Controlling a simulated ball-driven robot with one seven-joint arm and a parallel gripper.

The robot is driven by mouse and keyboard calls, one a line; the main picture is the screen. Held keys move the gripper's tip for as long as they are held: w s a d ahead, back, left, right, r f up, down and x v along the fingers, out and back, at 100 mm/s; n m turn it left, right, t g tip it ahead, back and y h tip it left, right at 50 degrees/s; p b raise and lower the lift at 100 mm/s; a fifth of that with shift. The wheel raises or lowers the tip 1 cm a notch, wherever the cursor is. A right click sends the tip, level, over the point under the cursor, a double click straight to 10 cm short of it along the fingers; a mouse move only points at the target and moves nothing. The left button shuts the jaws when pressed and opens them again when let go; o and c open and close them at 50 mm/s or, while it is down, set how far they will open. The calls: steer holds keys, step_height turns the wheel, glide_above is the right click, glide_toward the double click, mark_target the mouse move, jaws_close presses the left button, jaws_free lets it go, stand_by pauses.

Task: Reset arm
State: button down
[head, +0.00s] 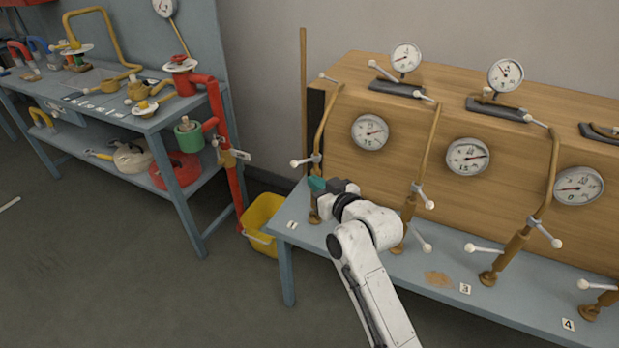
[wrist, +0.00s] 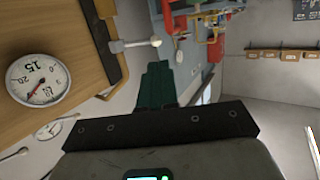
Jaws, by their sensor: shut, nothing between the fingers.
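My white arm reaches over the left end of the grey-blue bench in the head view. My gripper (head: 317,184) has green fingertips and is beside the leftmost brass valve pipe (head: 319,135). I cannot tell whether it touches the pipe. In the wrist view my gripper (wrist: 157,75) shows its green fingers closed together, with nothing between them. A round gauge (wrist: 38,78) and a white-tipped valve handle (wrist: 140,43) lie to the left of the fingers there.
A wooden panel (head: 345,95) with several gauges and brass pipes stands on the bench (head: 450,307). Valve handles stick out toward the front. A yellow bucket (head: 262,218) sits left of the bench. A second workbench (head: 180,135) holds red pipes.

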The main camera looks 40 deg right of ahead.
steer(key=shift+a+v, duration=0.2)
steer(key=shift+v, duration=2.45)
steer(key=s+a+f+n+g+y, duration=0.1)
steer(key=s+a+f+g+y, duration=0.1)
steer(key=s+a+f+g, duration=0.95)
steer(key=s+f, duration=0.2)
steer(key=s, duration=0.4)
steer(key=s+a+f+n+g+y, duration=0.1)
steer(key=s+f+g, duration=0.2)
steer(key=s, duration=0.6)
steer(key=shift+a+f, duration=0.4)
steer(key=shift+f, duration=0.15)
steer(key=shift+w, duration=0.1)
